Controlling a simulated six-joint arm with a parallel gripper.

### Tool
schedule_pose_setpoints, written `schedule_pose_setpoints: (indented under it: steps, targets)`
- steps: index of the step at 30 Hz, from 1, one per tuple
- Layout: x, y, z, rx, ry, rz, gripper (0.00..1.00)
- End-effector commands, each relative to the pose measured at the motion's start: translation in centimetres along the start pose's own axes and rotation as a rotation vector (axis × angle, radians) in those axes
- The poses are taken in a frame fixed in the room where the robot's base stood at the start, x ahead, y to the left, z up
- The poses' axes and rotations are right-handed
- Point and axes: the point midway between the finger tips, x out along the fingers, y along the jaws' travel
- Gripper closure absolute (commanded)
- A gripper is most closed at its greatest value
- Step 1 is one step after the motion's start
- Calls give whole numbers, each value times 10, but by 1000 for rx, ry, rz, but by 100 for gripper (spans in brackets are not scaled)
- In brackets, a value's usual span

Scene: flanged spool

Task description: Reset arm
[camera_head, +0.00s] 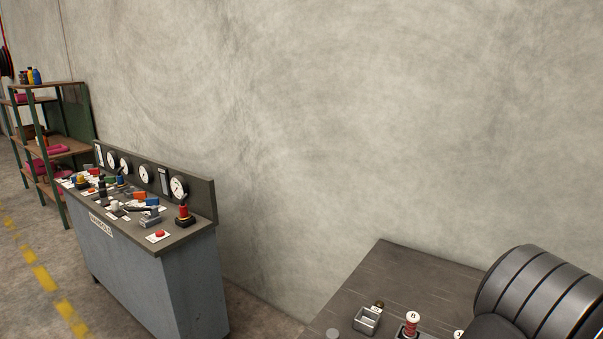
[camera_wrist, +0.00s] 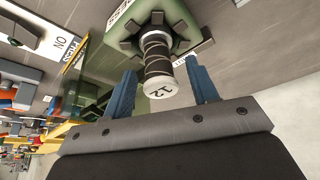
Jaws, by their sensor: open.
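My gripper (camera_wrist: 163,90) shows in the wrist view, with two blue fingers spread apart and nothing gripped. The spool joins a green block (camera_wrist: 185,20) with a dark toothed collar. My gripper does not show in the head view.
In the head view, a dark bench (camera_head: 400,268) at lower right bears a small metal tray (camera_head: 367,320) and a red spool (camera_head: 411,324) with a white lettered top. A control console (camera_head: 150,270) stands at left, with shelves (camera_head: 50,150) behind it. A concrete wall (camera_head: 380,120) closes the back.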

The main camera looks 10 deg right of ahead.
Motion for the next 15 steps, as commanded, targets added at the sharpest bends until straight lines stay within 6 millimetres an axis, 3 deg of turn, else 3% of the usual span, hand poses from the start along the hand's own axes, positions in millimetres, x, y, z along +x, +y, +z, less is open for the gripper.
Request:
schedule_pose_setpoints:
  steps: [15]
  targets:
    - [-96, 0, -1, 1, 3, 2, 47]
